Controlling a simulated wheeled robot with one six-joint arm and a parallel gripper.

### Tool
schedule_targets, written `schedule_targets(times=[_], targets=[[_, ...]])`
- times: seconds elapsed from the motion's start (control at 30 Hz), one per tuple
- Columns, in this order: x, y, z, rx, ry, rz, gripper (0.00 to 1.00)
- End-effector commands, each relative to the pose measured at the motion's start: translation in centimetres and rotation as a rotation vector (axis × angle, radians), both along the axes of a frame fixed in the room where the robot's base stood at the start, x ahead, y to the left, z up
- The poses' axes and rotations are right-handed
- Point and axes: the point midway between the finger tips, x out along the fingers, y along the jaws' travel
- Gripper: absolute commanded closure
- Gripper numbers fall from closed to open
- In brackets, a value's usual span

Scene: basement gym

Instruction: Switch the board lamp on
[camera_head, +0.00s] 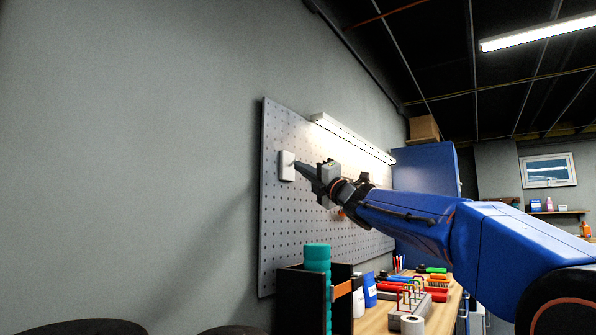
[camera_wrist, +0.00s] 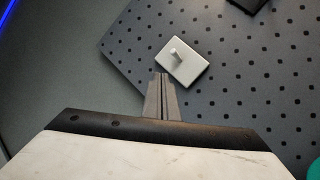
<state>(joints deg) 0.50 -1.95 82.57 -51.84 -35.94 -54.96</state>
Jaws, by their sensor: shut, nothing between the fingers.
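The board lamp (camera_head: 350,137) is a long white bar along the top of the grey pegboard, and it glows, lighting the board below. A white switch plate (camera_head: 286,166) is mounted near the board's left edge. In the wrist view the switch plate (camera_wrist: 182,62) shows a small light toggle (camera_wrist: 177,49) sticking out. My gripper (camera_head: 297,163) is shut and empty, its tips at the right side of the plate. In the wrist view my gripper's fingertips (camera_wrist: 163,76) lie just below the plate; I cannot tell whether they touch it.
The pegboard (camera_head: 305,215) stands on the wall above a wooden workbench (camera_head: 375,322). A black holder (camera_head: 290,295) with a teal cylinder (camera_head: 316,258) stands at the near end. A blue cabinet (camera_head: 425,168) is behind.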

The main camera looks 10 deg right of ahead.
Motion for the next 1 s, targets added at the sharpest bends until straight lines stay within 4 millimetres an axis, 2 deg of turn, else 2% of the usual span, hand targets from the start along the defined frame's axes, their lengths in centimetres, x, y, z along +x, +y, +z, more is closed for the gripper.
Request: schedule_targets(times=[0.3, 0.5, 1.0], targets=[[-4.0, -2.5, 2.0, -0.002, -0.003, -0.002, 1.00], [-5.7, -3.5, 2.7, -0.001, -0.002, -0.001, 1.00], [-6.1, -3.8, 2.9, 0.000, -0.001, 0.000, 1.00]])
